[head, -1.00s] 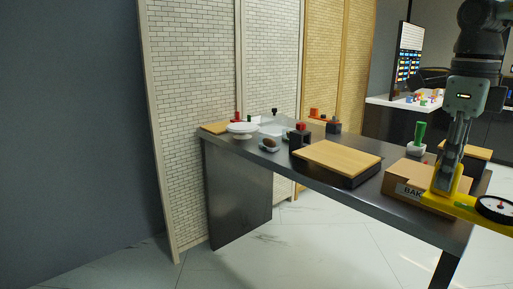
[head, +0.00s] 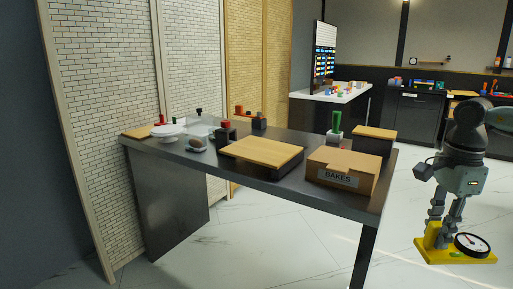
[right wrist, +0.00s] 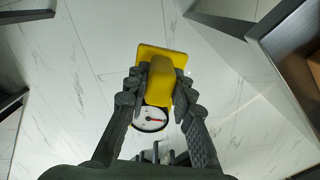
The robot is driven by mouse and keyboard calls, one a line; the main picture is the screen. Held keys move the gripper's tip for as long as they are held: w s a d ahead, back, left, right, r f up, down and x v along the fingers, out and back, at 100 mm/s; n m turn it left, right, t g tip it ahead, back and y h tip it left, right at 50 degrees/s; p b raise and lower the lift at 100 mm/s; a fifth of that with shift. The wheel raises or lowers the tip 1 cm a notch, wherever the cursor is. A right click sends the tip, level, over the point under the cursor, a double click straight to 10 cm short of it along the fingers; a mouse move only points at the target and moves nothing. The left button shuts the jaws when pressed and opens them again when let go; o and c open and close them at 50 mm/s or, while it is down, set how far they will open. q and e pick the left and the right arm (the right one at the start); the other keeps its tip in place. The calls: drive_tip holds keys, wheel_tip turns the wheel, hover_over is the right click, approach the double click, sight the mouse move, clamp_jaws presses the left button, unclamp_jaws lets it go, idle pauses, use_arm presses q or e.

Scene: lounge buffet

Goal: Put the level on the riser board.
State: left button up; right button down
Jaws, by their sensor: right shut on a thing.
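The level is a yellow tool (head: 455,252) with a flat base and a round black-rimmed white dial. It also shows in the right wrist view (right wrist: 159,85). My right gripper (head: 437,226) is shut on its upright yellow grip and holds it in the air over the floor, right of the table. A wide wooden board on a dark riser (head: 262,150) lies mid-table with a bare top. A smaller wooden board on a taller dark block (head: 374,133) stands at the back right; I cannot tell which is the riser board. My left gripper is out of view.
A cardboard box labelled BAKES (head: 343,171) stands at the right front of the dark table (head: 245,181), beside the wide board. A cup with a green top (head: 334,136) is behind it. A white stand (head: 168,132) and several small items fill the left end.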

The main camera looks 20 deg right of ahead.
drive_tip(key=w+a+f+n, duration=0.4)
drive_tip(key=a+f+n, duration=0.6)
drive_tip(key=a, duration=0.4)
use_arm(q)
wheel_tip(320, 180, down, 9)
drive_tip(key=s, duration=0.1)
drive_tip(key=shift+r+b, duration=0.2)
drive_tip(key=shift+b, duration=0.15)
use_arm(e)
drive_tip(key=w+a+n, duration=0.4)
drive_tip(key=a+n, duration=0.8)
drive_tip(key=a, duration=0.3)
drive_tip(key=shift+w+a+f, duration=0.2)
drive_tip(key=shift+a, duration=0.15)
